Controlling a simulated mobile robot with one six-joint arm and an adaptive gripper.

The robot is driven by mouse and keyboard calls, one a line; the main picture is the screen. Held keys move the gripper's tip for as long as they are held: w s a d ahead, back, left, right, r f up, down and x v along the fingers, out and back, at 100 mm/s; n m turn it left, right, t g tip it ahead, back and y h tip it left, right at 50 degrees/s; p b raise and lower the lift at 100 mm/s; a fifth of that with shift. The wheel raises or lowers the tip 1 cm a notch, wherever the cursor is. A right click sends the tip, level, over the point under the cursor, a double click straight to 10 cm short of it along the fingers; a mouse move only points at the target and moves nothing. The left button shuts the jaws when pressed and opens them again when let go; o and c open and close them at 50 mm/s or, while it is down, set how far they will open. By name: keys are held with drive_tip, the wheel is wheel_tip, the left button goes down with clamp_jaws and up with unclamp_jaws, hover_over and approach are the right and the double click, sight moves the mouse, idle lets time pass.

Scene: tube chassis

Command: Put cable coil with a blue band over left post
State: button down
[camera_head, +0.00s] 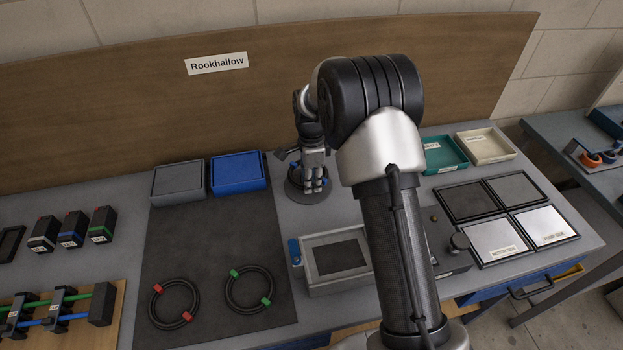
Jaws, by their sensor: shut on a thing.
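My gripper (313,187) points down at the back of the bench, right of the blue tray. It is shut on the cable coil with a blue band (294,194), a dark ring partly hidden behind the fingers; small blue patches show beside them. I cannot tell whether the coil is raised or touching the bench, or whether it is around a post. I cannot make out the left post clearly; the gripper and my arm cover much of that area.
A coil with red bands (152,309) and a coil with green bands (229,295) lie on the dark mat (205,240). Behind are a grey tray (178,198) and a blue tray (238,189). A grey framed box (312,284) stands in front of the gripper. My arm hides the bench's middle.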

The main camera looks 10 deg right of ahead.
drive_tip(key=c, duration=1.7)
unclamp_jaws()
drive_tip(key=shift+r, duration=0.15)
wheel_tip(320, 180, up, 11)
drive_tip(key=p, duration=0.7)
drive_tip(key=shift+p, duration=0.35)
drive_tip(key=shift+c, duration=0.4)
